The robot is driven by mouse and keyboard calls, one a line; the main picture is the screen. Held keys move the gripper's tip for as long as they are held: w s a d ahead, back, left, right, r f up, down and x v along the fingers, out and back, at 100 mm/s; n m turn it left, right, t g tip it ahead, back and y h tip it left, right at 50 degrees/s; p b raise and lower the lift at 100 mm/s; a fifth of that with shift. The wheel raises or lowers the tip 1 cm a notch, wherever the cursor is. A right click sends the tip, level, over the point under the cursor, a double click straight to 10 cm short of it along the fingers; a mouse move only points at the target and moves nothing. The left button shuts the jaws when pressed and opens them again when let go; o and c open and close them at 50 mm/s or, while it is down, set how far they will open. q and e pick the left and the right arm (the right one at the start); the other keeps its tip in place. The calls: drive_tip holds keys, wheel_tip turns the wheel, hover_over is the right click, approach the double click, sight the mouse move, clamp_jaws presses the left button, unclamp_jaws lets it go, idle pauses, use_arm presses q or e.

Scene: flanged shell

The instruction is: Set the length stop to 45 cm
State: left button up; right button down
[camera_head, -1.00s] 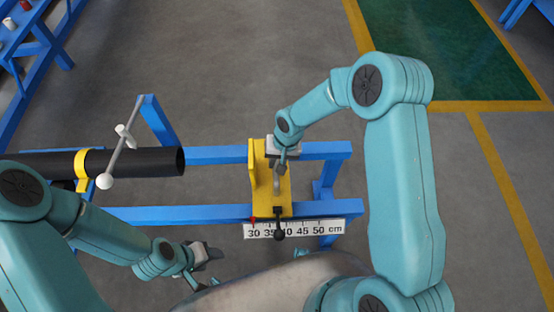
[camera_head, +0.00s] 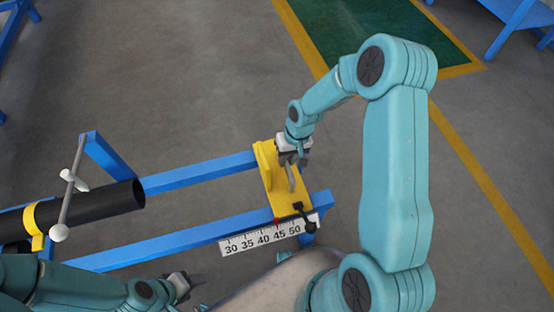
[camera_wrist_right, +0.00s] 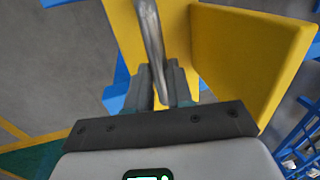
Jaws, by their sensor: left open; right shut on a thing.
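The yellow length stop (camera_head: 284,190) sits across the two blue rails. Its small red pointer (camera_head: 277,220) is near the 45 mark of the white scale (camera_head: 262,239), which reads 30 to 50 cm. A black lever with a round knob (camera_head: 310,226) is at the stop's front end, beyond the 50 label. My right gripper (camera_head: 292,158) is shut on the stop's grey handle (camera_head: 291,178). The right wrist view shows the handle (camera_wrist_right: 151,35) between the fingers (camera_wrist_right: 160,85), beside the yellow upright plate (camera_wrist_right: 255,50). My left gripper (camera_head: 188,284) is open and empty, left of the scale.
A black pipe (camera_head: 95,205) lies at the left, with a yellow band (camera_head: 35,222) around it and a grey bar with a white ball end (camera_head: 59,233) near it. Blue rails (camera_head: 200,175) run between pipe and stop. Bare floor lies behind.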

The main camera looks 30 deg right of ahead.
drive_tip(key=shift+d, duration=0.1)
drive_tip(key=c, duration=1)
unclamp_jaws()
drive_tip(key=d+r, duration=0.1)
drive_tip(key=r, duration=0.4)
drive_tip(key=d+r+p, duration=0.1)
drive_tip(key=r, duration=0.4)
drive_tip(key=s+d+r, duration=0.1)
drive_tip(key=r, duration=0.5)
